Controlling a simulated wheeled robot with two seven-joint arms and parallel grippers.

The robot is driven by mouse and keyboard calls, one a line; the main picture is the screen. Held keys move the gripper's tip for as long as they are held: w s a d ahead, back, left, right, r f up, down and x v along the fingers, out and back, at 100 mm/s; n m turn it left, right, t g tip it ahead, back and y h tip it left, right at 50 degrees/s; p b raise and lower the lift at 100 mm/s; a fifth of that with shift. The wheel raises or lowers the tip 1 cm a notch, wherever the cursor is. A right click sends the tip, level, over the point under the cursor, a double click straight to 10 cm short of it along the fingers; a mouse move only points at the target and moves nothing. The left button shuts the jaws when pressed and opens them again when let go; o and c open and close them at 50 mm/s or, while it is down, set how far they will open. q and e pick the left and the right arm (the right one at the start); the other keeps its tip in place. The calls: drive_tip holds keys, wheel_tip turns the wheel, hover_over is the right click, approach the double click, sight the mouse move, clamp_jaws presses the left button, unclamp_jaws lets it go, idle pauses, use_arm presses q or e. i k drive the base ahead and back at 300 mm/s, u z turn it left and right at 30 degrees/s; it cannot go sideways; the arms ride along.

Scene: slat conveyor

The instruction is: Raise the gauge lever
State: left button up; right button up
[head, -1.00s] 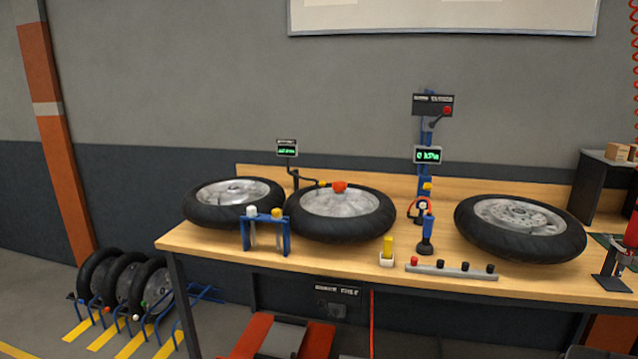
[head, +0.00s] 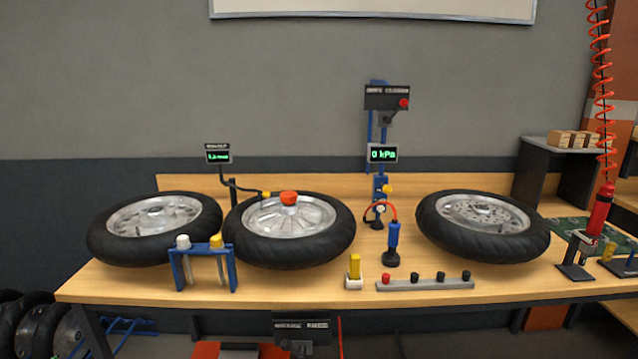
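A small gauge with a green display (head: 217,157) stands behind the middle wheel. A second display (head: 382,154) reading 0 kPa is on a blue post (head: 377,128). Above it is a dark box with a red knob (head: 404,103). Which part is the gauge lever I cannot tell for sure. Neither of my grippers is in view.
Wheels lie flat on the wooden bench (head: 130,284) at left (head: 105,238) and right (head: 480,249). In front are a blue rack (head: 233,270), a yellow block (head: 355,264), a blue-handled tool (head: 393,235) and a grey bar (head: 430,285).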

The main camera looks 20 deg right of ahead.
sight(266, 194)
drive_tip(key=u, duration=0.05)
drive_tip(key=i, duration=0.9)
drive_tip(key=u, duration=0.35)
